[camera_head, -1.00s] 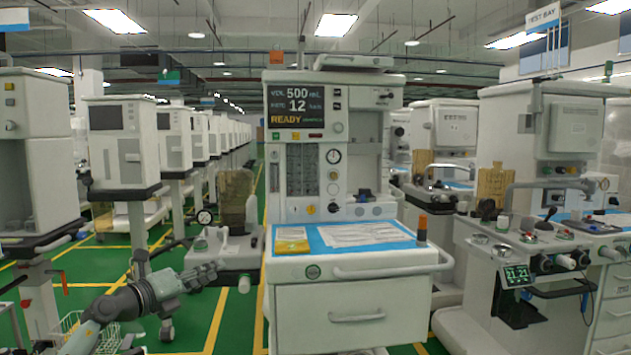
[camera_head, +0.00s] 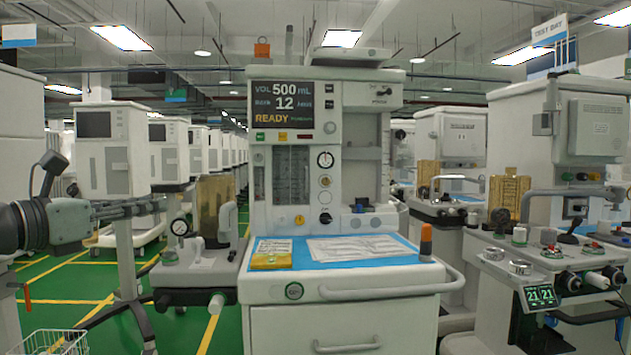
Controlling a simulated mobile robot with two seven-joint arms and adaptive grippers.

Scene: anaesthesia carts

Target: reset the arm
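My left gripper (camera_head: 145,207) reaches in from the left edge in the camera_head view, raised and level, its long fingers pointing right. It is seen from the side, and I cannot tell whether its fingers are parted. It appears to hold nothing. My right gripper is not in view.
The cart's blue worktop (camera_head: 400,248) bears a yellow packet (camera_head: 271,254), papers (camera_head: 355,248) and an orange-capped bottle (camera_head: 426,242). Another cart (camera_head: 560,250) stands at right. A wire basket (camera_head: 48,343) is at lower left. Green floor shows between the left carts and the middle one.

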